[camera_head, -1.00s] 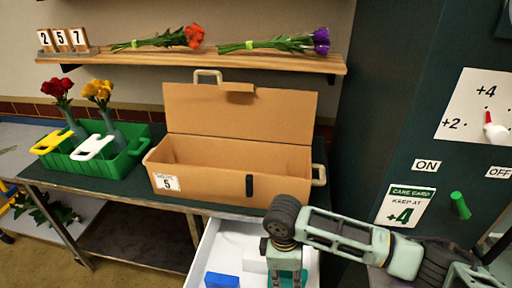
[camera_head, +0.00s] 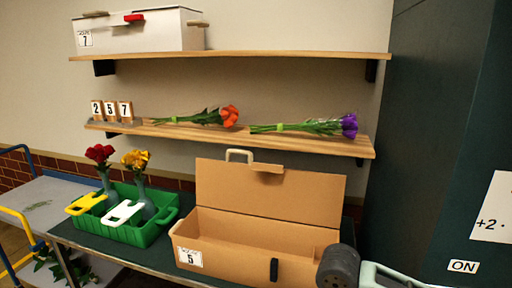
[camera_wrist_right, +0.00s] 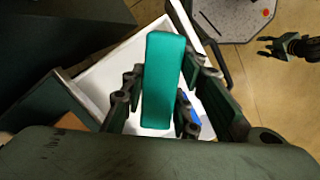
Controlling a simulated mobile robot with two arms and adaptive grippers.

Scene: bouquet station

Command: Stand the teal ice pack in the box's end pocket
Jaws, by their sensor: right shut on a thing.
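The teal ice pack (camera_wrist_right: 162,85) is held between the fingers of my right gripper (camera_wrist_right: 160,97) in the right wrist view. Below it is a white open drawer or bin (camera_wrist_right: 105,75) with a bit of blue inside. The open cardboard box (camera_head: 225,262), labelled 5, stands on the table in the head view with its lid up. My left gripper (camera_wrist_right: 272,46) appears at the right of the wrist view, empty, fingers apart.
A green crate (camera_head: 150,235) with red and yellow flowers in vases stands left of the box. Shelves above hold an orange bouquet (camera_head: 228,116), a purple bouquet (camera_head: 348,126) and a white box (camera_head: 150,35). A dark cabinet (camera_head: 430,130) stands at the right.

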